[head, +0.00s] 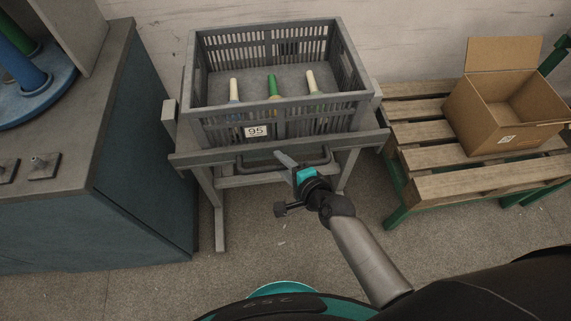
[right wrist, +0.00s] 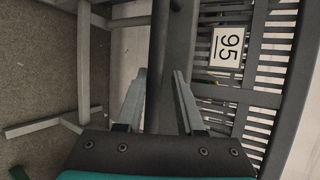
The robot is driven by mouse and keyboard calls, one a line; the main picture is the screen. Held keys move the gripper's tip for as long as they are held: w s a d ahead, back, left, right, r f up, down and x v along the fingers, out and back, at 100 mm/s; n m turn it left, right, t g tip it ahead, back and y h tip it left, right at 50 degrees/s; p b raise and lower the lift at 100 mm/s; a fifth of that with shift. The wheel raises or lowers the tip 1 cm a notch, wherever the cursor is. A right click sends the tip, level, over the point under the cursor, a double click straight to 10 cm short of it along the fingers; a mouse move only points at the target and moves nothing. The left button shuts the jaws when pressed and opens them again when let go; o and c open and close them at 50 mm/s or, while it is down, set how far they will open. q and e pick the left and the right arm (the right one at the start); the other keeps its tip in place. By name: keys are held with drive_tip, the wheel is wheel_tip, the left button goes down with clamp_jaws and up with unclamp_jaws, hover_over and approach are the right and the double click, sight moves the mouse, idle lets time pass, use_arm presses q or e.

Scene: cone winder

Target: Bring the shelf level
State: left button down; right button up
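The shelf (head: 185,160) is a grey stand top with a slatted grey crate (head: 357,103) on it. Its front edge runs higher at the right in the head view; I cannot tell how much of that is real tilt. A dark handle bar (head: 245,169) runs along the shelf's front. My right gripper (head: 286,160) is at this handle. In the right wrist view its fingers (right wrist: 159,95) are apart, with the dark handle bar (right wrist: 159,60) showing between them; contact is not visible. My left gripper is not in view.
The crate bears a "95" label (head: 257,131) and holds several bobbins, such as a green one (head: 272,86). A blue-sided cabinet (head: 135,150) stands left. At right, a slatted wooden bench (head: 465,186) carries an open cardboard box (head: 480,118). The floor in front is clear.

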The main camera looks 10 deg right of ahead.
drive_tip(key=p+v, duration=0.3)
drive_tip(key=v, duration=1.2)
drive_tip(key=shift+p, duration=0.35)
drive_tip(key=s+d+f+n+g+h, duration=0.2)
drive_tip(key=s+d+f+n+g, duration=0.15)
drive_tip(key=f, duration=0.65)
drive_tip(key=s+d+f+n+g+h, duration=0.15)
drive_tip(key=s+f+n, duration=0.35)
drive_tip(key=f, duration=0.5)
drive_tip(key=s+d+f+n+g+h, duration=0.2)
drive_tip(key=s+f+n+g, duration=0.3)
drive_tip(key=s+f+n, duration=0.4)
drive_tip(key=s+d+f, duration=0.1)
drive_tip(key=s, duration=0.6)
drive_tip(key=shift+f+g, duration=0.2)
drive_tip(key=shift+g, duration=0.1)
drive_tip(key=shift+s+d, duration=0.15)
